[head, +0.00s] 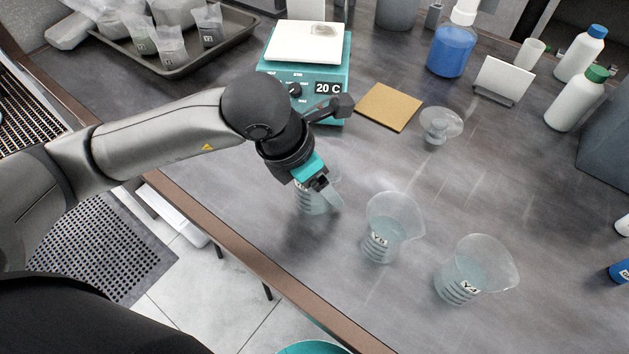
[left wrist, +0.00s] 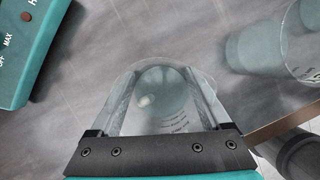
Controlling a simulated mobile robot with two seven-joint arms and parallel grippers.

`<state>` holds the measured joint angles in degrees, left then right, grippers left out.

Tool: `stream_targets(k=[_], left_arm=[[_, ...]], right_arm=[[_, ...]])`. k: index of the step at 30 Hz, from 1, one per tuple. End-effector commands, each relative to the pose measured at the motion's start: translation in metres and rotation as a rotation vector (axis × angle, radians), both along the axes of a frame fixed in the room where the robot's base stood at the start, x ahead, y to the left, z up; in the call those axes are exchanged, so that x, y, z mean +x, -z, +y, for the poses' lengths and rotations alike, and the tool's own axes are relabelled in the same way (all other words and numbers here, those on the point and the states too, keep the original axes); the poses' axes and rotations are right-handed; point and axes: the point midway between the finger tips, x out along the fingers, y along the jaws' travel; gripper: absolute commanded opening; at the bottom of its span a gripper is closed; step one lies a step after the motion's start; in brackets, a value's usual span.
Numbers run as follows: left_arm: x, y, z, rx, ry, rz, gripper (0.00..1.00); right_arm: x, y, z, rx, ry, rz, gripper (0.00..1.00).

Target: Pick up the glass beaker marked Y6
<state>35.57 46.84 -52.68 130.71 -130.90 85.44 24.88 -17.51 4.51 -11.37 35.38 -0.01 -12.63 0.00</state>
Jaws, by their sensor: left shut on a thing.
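My left gripper (head: 322,186) reaches down from the left and is shut on a clear glass beaker (head: 312,204). A third beaker (head: 478,268), whose label looks like Y4, stands farther right. My right gripper is not in view.
A teal hotplate (head: 335,52) reading 20 C stands behind my gripper. A tray of bags (head: 240,38) is back left; bottles (head: 582,52) stand back right. The bench edge (head: 235,240) runs in front.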

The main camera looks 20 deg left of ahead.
Motion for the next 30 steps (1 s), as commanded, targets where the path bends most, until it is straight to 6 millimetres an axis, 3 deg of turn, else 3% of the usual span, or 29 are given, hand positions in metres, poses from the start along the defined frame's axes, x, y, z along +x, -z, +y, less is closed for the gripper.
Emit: stream_targets(k=[1,9,20,26,30], left_arm=[[0.000,0.000,0.000,0.001,0.000,-0.001,0.39],[0.001,0.000,0.000,0.000,-0.001,-0.003,0.12],[0.001,-0.009,0.000,-0.002,0.000,-0.004,0.11],[0.002,-0.038,0.000,-0.002,0.000,-0.009,0.11],[0.002,-0.077,-0.001,-0.004,0.000,-0.011,0.11]], right_arm=[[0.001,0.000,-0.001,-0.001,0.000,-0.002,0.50],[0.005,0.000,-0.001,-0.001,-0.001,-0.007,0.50],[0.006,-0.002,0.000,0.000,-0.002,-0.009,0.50],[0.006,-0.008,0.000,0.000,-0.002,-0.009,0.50],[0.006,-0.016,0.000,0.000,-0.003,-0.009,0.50]])
